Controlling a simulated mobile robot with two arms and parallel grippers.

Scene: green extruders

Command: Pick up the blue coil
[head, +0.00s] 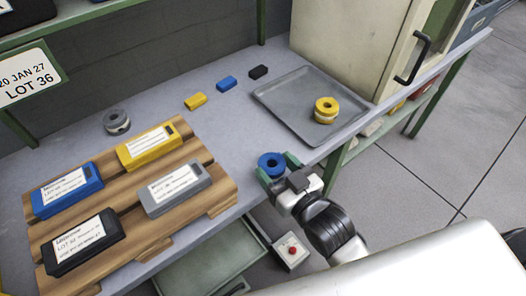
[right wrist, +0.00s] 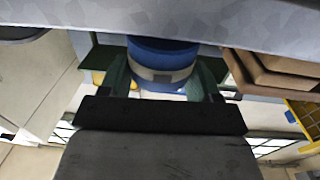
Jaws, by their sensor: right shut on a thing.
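The blue coil (head: 271,163) is at the front edge of the grey table, between the fingers of my right gripper (head: 278,168). In the right wrist view the blue coil (right wrist: 162,62) shows with a pale band around it, and the green fingers of my right gripper (right wrist: 164,80) press on both sides of it. The gripper is shut on the coil. I cannot tell whether the coil is clear of the table top. My left gripper is not in view.
A grey tray (head: 290,117) at the right holds a yellow coil (head: 326,107). A grey coil (head: 117,121) stands at the back left. A wooden pallet (head: 133,187) carries several labelled boxes. Small yellow, blue and black blocks lie behind. A cream cabinet (head: 350,43) stands at the back right.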

